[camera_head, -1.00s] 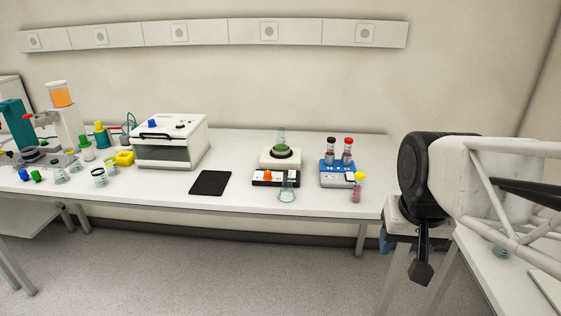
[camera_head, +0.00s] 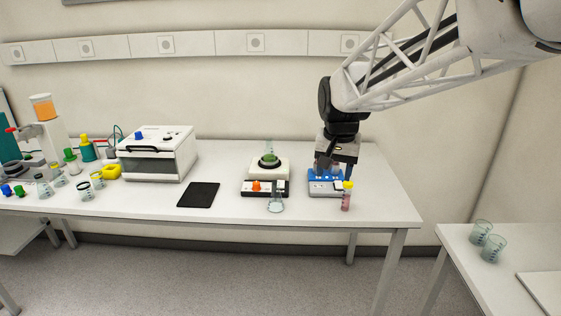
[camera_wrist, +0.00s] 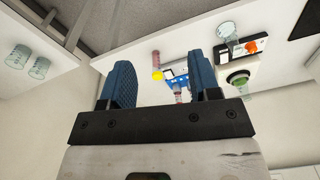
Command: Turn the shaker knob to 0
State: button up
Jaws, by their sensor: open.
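The knob's setting is too small to read. A blue and white tube device (camera_head: 322,188) stands to its right. My gripper (camera_head: 334,170) is above this blue device, right of the orange knob and apart from it. In the wrist view the blue fingers (camera_wrist: 160,65) are spread, with the blue device beyond them.
A pink vial with a yellow cap (camera_head: 346,198) stands just in front of the blue device. A clear glass vessel (camera_head: 276,203) stands in front of the orange-knob device. A black pad (camera_head: 199,194) and a white box with a blue knob (camera_head: 158,154) are left. Two beakers (camera_head: 487,242) stand on the right table.

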jog(key=w+a+f, duration=0.2)
jog(key=w+a, duration=0.3)
jog(key=w, duration=0.5)
jog(key=m+g, duration=0.1)
jog(key=m, duration=0.2)
send_over(257, 182)
notch_tip(257, 182, down, 14)
jog(key=shift+f, duration=0.25)
jog(key=shift+w+a+f, duration=0.1)
jog(key=shift+f, duration=3.9)
jog(key=shift+c, duration=0.5)
